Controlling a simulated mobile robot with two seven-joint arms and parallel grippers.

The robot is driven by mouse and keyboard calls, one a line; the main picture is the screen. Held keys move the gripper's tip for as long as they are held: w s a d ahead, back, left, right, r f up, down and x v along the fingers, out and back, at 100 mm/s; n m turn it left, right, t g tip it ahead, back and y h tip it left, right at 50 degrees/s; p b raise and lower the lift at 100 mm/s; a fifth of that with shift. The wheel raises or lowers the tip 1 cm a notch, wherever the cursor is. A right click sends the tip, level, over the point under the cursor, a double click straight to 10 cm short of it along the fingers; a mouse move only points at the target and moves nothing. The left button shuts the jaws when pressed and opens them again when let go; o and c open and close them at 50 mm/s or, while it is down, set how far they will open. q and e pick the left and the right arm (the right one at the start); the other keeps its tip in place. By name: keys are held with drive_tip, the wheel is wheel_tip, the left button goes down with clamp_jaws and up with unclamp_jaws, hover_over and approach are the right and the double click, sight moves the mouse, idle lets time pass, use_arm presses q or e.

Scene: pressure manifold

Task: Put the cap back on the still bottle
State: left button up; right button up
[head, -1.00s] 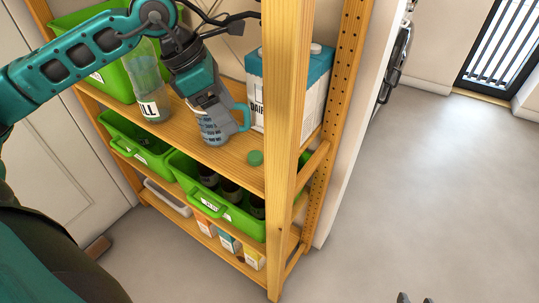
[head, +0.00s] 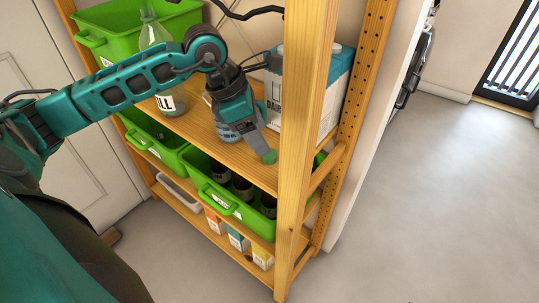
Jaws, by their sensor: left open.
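The green cap (head: 269,157) lies near the front edge of the upper wooden shelf, beside the front post. My left gripper (head: 264,150) reaches down to it with open jaws; a finger is right at the cap, and I cannot tell whether it touches. A clear bottle (head: 172,103), its label ending in "LL", stands upright on the same shelf to the left. My left arm crosses in front of its middle, and its neck (head: 149,14) shows above. My right gripper is not in view.
A blue-and-white carton (head: 333,88) stands behind the front post (head: 294,150). A greyish object (head: 226,131) is partly hidden behind my left gripper. A green bin (head: 120,35) sits at the upper left. Lower shelves hold green bins (head: 233,205) and small boxes (head: 238,239).

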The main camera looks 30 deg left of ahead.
sight(269, 156)
use_arm(q)
drive_tip(key=shift+b+x, duration=0.35)
drive_tip(key=shift+x, duration=2.3)
drive_tip(key=shift+s, duration=0.2)
drive_tip(key=c, duration=1.1)
